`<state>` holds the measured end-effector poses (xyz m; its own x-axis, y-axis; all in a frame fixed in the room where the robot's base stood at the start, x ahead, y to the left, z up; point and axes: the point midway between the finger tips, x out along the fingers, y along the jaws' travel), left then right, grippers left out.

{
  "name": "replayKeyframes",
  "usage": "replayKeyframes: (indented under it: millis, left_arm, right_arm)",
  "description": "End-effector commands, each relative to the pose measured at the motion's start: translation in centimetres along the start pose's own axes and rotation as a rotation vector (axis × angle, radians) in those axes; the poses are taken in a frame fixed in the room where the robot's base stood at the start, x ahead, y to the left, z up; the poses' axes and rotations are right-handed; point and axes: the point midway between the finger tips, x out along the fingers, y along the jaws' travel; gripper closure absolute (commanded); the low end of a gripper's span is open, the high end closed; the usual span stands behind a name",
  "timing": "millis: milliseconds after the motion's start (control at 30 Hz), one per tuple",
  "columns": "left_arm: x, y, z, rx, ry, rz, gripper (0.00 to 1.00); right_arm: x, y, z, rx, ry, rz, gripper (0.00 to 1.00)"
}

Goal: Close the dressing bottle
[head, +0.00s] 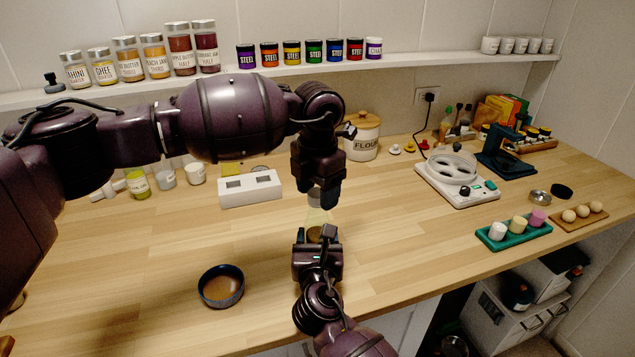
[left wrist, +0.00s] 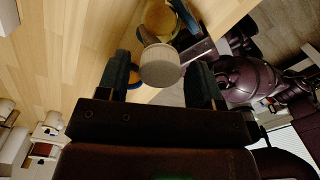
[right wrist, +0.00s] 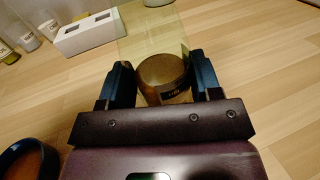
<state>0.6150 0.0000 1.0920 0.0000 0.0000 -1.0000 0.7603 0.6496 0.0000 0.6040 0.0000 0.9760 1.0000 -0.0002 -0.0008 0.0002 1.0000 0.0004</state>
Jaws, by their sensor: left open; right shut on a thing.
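The dressing bottle (head: 317,216) has a pale, see-through upper part, with a golden-brown lower body that also shows in the right wrist view (right wrist: 164,76). My right gripper (head: 318,240) is shut on the lower body, one finger on each side. A round grey cap (left wrist: 160,66) shows above the bottle in the left wrist view, between the fingers of my left gripper (head: 316,197). That gripper is open, pointing down, with gaps on both sides of the cap. I cannot tell whether the cap is seated on the bottle.
A dark blue bowl (head: 221,287) with brown contents stands at the front left. A white two-slot block (head: 250,190) is behind the bottle. A white appliance (head: 457,178) and a green tray (head: 514,236) stand to the right. The counter between is clear.

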Motion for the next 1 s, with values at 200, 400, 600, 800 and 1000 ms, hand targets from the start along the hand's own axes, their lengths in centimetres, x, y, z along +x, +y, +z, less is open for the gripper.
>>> replayKeyframes:
  millis: [200,400,600,800,1000]
  left_arm:
    - [0.00,-0.01,0.00,0.000,0.000,0.000,0.41]
    - [-0.01,-0.01,0.00,0.000,0.000,0.000,0.72]
    - [-0.02,-0.02,0.00,0.001,0.000,0.000,0.90]
    - [-0.02,-0.02,0.00,0.002,0.000,0.000,0.56]
    - [-0.02,-0.02,0.00,0.002,0.000,0.000,0.32]
  right_arm:
    - [0.00,0.00,0.01,0.000,0.000,0.000,1.00]
    - [0.00,0.00,0.01,0.000,0.000,0.000,1.00]
    - [0.00,0.00,0.01,0.000,0.000,0.000,1.00]
    - [0.00,0.00,0.01,0.000,0.000,0.000,1.00]
    - [0.00,0.00,0.01,0.000,0.000,0.000,1.00]
